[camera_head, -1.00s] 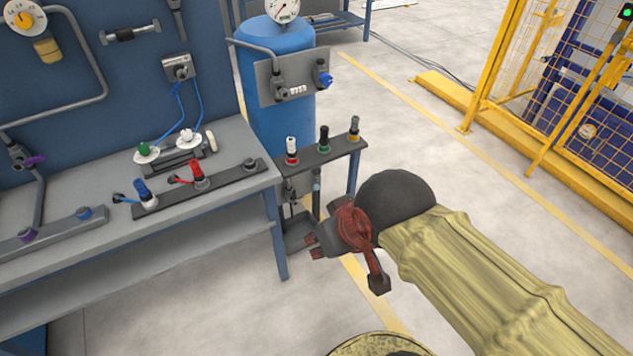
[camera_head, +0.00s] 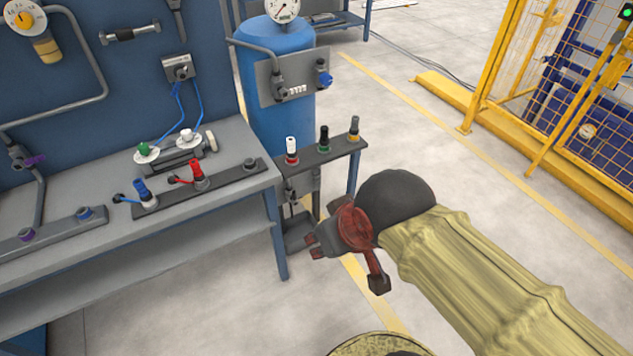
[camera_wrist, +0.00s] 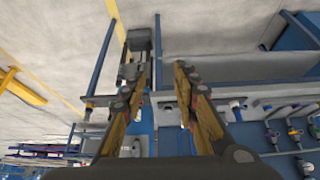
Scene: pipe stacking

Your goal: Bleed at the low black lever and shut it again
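My gripper (camera_head: 312,246) is low in front of the small rack beside the blue tank. In the wrist view my gripper (camera_wrist: 160,72) has its two fingers apart, with nothing seen between the tips. Dark fittings and a short grey pipe (camera_head: 316,185) hang under the rack. I cannot clearly make out the low black lever among them; my gripper and the rack partly hide that area. A grey block-like base (camera_wrist: 138,50) shows just beyond the left finger in the wrist view.
The rack (camera_head: 335,152) carries white, green and yellow-marked fittings. The blue tank (camera_head: 275,115) with a gauge stands behind it. The workbench (camera_head: 225,150) is at left, with its blue leg near my gripper. Open floor (camera_head: 430,130) lies right, before a yellow fence (camera_head: 540,110).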

